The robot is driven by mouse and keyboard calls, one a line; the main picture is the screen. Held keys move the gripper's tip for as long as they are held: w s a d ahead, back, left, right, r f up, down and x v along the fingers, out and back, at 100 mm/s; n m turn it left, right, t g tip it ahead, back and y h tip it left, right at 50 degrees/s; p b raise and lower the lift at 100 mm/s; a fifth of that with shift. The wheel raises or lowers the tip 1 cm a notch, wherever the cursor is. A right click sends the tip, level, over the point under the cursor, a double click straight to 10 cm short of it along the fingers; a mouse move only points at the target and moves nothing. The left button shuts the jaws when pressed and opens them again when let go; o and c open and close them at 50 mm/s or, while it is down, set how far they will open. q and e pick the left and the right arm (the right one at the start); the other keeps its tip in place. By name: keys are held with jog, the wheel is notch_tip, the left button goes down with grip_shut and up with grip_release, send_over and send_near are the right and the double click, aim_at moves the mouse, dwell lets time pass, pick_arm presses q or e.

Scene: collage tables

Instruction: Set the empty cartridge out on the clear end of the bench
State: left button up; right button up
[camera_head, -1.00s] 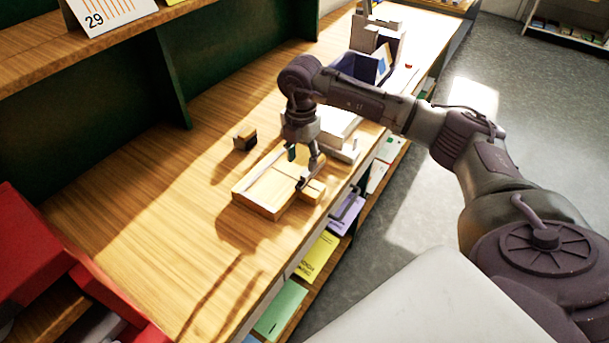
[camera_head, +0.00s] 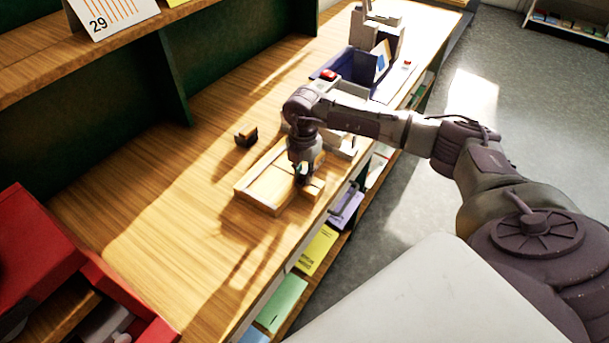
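My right gripper (camera_head: 302,182) points down over the right part of a pale wooden box (camera_head: 262,208) near the bench's front edge. Its fingertips are small and partly hidden by the wrist, so I cannot tell whether they are open or shut, or touch anything. A small pale block (camera_head: 313,188) lies at the box's right end, beside the fingers. I cannot single out the empty cartridge for certain. The wooden bench (camera_head: 150,235) has a wide clear stretch to the left of the box. My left gripper is not in view.
A small dark block with a tan top (camera_head: 246,135) stands behind the box. A blue bin (camera_head: 352,66) stands farther along the bench. A red case (camera_head: 85,268) is at lower left. A green panel (camera_head: 172,78) rises at the back. Folders fill the shelf below.

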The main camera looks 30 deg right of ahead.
grip_shut()
